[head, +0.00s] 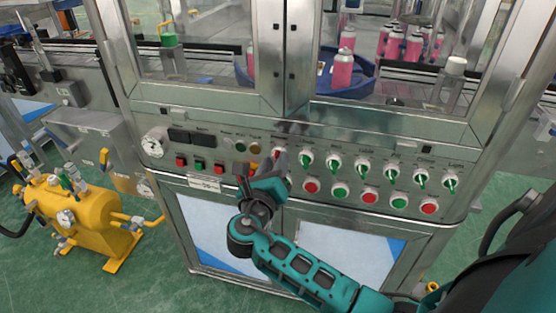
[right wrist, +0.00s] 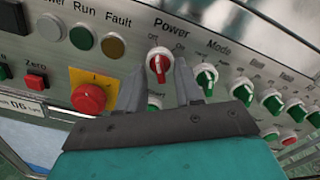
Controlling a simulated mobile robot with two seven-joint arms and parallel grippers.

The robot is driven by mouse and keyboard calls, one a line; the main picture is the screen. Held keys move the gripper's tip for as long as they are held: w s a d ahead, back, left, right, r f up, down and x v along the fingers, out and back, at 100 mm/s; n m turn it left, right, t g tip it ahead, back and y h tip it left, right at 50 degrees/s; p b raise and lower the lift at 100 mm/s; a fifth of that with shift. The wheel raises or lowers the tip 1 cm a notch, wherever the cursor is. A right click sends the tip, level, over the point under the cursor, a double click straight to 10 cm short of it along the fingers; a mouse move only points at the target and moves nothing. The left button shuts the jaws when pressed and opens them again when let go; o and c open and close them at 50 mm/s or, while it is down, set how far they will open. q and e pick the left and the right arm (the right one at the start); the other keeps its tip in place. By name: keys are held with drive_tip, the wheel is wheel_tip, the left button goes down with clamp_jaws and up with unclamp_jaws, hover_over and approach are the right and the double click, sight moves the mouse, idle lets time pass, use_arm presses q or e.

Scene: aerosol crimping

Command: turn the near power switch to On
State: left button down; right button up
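The power switch (right wrist: 159,65) is a red knob on a white round base, under the label "Power" in the right wrist view. "Off" and "On" are marked above it. Its handle stands close to upright in that view; I cannot tell for sure which mark it points to. My right gripper (right wrist: 158,82) is open, with one grey finger on each side of the knob. I cannot tell whether the fingers touch it. In the head view my right gripper (head: 279,163) is at the panel and largely hides the switch. My left gripper is not in view.
A green mode switch (right wrist: 206,77) sits just right of the power switch, with more green switches (head: 333,165) beyond. A red emergency button (right wrist: 89,97) is to the left. Buttons line the row below. A yellow tank (head: 85,215) stands on the floor at left.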

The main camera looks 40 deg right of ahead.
drive_tip(key=shift+w+d, duration=0.1)
drive_tip(key=shift+d, duration=0.05)
idle(0.3)
clamp_jaws()
